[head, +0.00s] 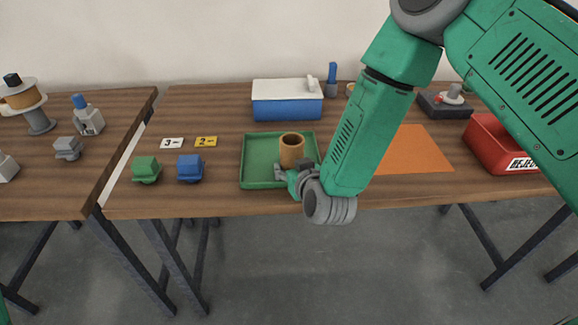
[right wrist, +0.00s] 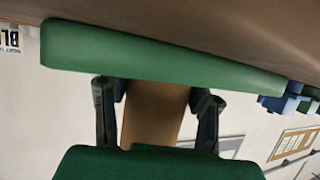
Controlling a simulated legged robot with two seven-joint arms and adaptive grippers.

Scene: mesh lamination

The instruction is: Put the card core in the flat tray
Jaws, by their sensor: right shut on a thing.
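The card core (head: 291,152) is a short brown tube with an open top, standing roughly upright over the flat tray (head: 256,181). The tray is green and shallow with a low rim, near the table's front edge. My right gripper (head: 293,171) is shut on the core's lower part, coming in from the front right. In the right wrist view the core (right wrist: 152,115) sits between both fingers, with the green tray (right wrist: 170,60) beyond it. I cannot tell whether the core's bottom touches the tray floor. My left gripper is out of view.
A blue box with a white lid (head: 287,105) stands behind the tray. Green (head: 146,169) and blue (head: 190,168) blocks sit left of it, near number cards (head: 205,141). An orange sheet (head: 418,150) and a red bin (head: 490,150) lie to the right, partly behind my arm.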

